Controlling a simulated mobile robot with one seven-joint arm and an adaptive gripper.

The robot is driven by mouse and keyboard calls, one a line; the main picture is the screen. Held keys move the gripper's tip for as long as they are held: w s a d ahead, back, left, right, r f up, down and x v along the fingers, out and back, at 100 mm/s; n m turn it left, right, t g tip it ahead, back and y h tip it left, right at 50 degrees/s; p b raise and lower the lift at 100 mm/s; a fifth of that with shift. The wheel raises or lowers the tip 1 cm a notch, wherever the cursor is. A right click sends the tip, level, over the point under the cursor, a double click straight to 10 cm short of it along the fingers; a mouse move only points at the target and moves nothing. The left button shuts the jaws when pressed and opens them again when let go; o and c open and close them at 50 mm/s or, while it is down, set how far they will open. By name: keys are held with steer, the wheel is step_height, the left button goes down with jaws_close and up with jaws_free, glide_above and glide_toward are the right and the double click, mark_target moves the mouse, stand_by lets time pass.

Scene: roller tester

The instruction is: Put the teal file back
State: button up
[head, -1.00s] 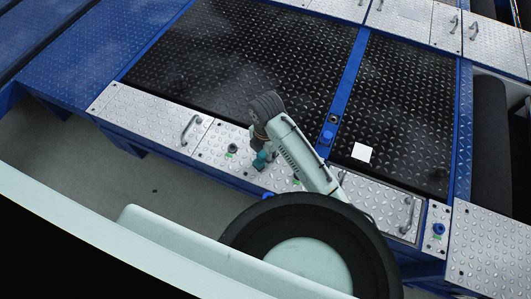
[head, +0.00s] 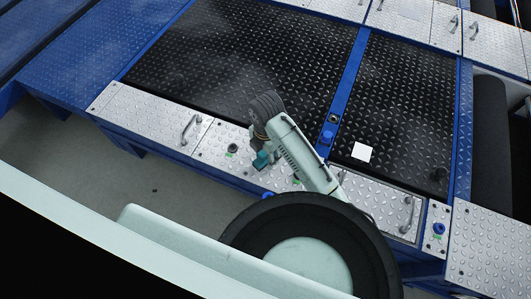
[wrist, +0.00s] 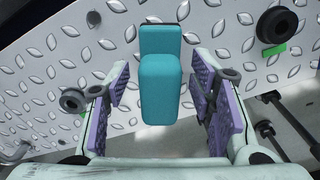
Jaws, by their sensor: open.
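The teal file (wrist: 161,88) shows in the wrist view as a blocky teal piece with a second flat teal part behind it. It lies between the two purple-padded fingers of my gripper (wrist: 160,104). The fingers are open, with a visible gap on each side of the teal piece. In the head view, the teal file (head: 262,159) shows beside my gripper, over the silver tread-plate strip (head: 215,146). My arm hides part of this area. I cannot tell whether the file touches the plate.
A black knob (wrist: 277,25) with a green label stands at upper right in the wrist view, and another black knob (wrist: 72,100) at left.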

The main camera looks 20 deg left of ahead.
step_height(320, 180, up, 12)
steer(key=shift+r+p, duration=0.1)
steer(key=shift+p, duration=1)
steer(key=shift+a, duration=0.1)
